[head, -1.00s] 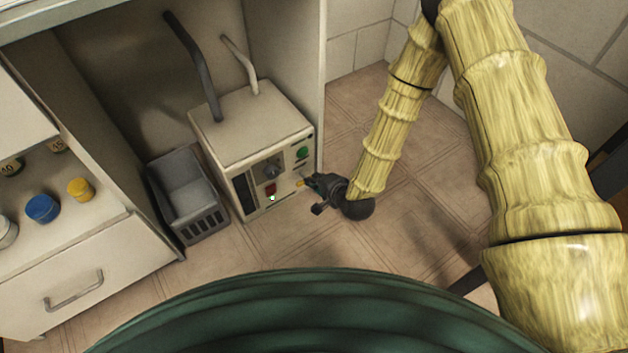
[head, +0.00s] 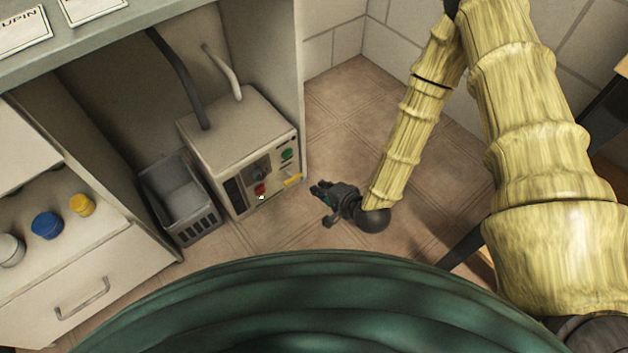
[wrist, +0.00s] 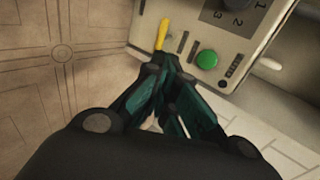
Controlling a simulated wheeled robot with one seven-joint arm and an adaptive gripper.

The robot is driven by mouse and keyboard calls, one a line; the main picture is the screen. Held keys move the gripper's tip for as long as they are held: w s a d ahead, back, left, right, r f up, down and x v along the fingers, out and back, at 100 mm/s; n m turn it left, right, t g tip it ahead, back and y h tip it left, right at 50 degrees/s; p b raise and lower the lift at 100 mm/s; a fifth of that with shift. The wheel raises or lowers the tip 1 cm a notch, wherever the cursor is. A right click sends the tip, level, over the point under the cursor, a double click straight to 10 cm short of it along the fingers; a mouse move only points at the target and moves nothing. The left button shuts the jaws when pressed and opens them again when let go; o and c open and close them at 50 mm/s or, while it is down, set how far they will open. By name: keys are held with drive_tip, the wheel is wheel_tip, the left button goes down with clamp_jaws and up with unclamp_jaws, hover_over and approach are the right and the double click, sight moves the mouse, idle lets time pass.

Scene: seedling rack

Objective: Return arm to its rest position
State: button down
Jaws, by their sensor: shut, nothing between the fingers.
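My gripper (head: 322,190) is at the end of my yellow arm in the head view, above the tiled floor and a little right of the control box (head: 235,130). In the wrist view my gripper (wrist: 155,75) has its dark green fingers together, with nothing between them. The box front shows a yellow lever (head: 293,180), a green button (head: 287,154), a red switch (head: 260,189) and a dial. In the wrist view the yellow lever (wrist: 162,33) lies beyond the fingertips, apparently apart from them, and the green button (wrist: 207,59) is to its right.
A grey basket (head: 180,200) stands left of the box. Pipes rise from the box top under the counter (head: 110,40). A drawer unit (head: 100,275) with blue and yellow lidded jars is at the left. Tiled floor (head: 340,110) is open between box and arm.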

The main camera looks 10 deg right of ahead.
drive_tip(key=shift+s+d+r, duration=0.3)
drive_tip(key=shift+s+r, duration=0.05)
drive_tip(key=shift+s, duration=0.2)
drive_tip(key=s+d+f+n+g+h+p, duration=0.1)
drive_tip(key=s+d+n+g+h, duration=0.25)
drive_tip(key=s, duration=0.55)
drive_tip(key=s+d+f+n+g+h+p, duration=0.1)
drive_tip(key=s+d+f+n+g, duration=0.2)
drive_tip(key=s+d, duration=0.4)
drive_tip(key=s+d+n+g+h+p, duration=0.1)
drive_tip(key=s+d+n+g+h, duration=0.25)
drive_tip(key=s, duration=0.65)
wheel_tip(320, 180, up, 38)
drive_tip(key=n+y+p, duration=0.1)
drive_tip(key=y+p, duration=0.1)
drive_tip(key=p, duration=3.5)
drive_tip(key=shift+w+t+p, duration=0.25)
drive_tip(key=shift+t+p, duration=0.05)
drive_tip(key=shift+p, duration=0.1)
drive_tip(key=shift+f, duration=0.1)
